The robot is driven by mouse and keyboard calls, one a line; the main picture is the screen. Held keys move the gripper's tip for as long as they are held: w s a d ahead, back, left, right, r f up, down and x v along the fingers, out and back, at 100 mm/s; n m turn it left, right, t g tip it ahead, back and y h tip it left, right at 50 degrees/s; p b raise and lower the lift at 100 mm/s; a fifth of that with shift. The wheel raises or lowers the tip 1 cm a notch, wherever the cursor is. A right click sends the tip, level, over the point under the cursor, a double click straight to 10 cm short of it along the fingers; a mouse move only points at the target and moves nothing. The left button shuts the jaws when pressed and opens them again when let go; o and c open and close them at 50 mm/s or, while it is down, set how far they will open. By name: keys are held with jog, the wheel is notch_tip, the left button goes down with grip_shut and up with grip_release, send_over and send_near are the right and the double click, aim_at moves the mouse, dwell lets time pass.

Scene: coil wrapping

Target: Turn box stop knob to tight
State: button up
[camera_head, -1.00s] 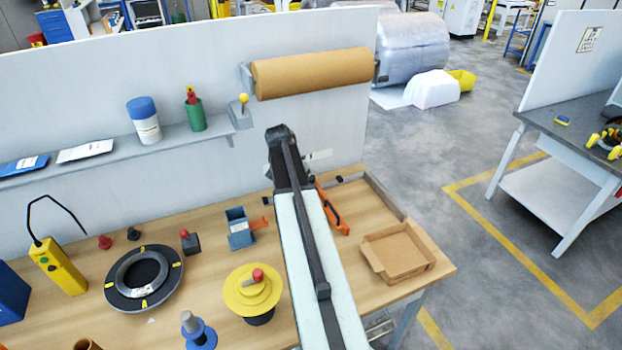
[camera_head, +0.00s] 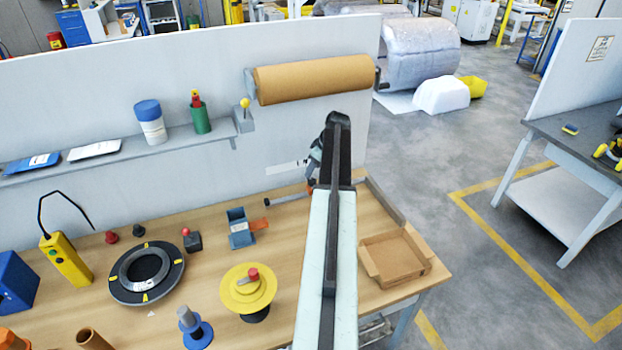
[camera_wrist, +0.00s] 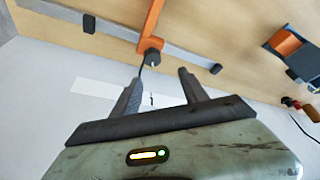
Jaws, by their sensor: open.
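The box stop is an orange bar (camera_wrist: 151,22) on a grey rail along the back of the table. Its dark knob (camera_wrist: 152,57) sits at the bar's end, just beyond my gripper (camera_wrist: 160,78) in the wrist view. My gripper is open, with its two dark fingers apart and nothing seen held. The knob lies roughly in line with the gap between the fingertips and looks apart from them. In the head view a little of the orange stop (camera_head: 310,188) shows beside my arm, which hides the rest. I cannot tell the knob's setting.
A grey rail (camera_wrist: 185,55) with dark end blocks runs by the wall. A flat cardboard box (camera_head: 395,260) lies at the table's right. A blue-grey holder (camera_head: 240,228) stands left of my arm. A brown paper roll (camera_head: 312,76) hangs above on the wall panel.

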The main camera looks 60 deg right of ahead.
aim_at(312, 180)
jog(key=f+b, duration=0.2)
jog(key=d+f+b, duration=0.1)
jog(key=f+b, duration=0.2)
jog(key=w+f+b, duration=0.1)
jog(key=f+b, duration=0.1)
jog(key=shift+w+d+f, duration=0.1)
jog(key=shift+d+f, duration=0.05)
jog(key=shift+f, duration=0.1)
jog(key=shift+r, duration=0.15)
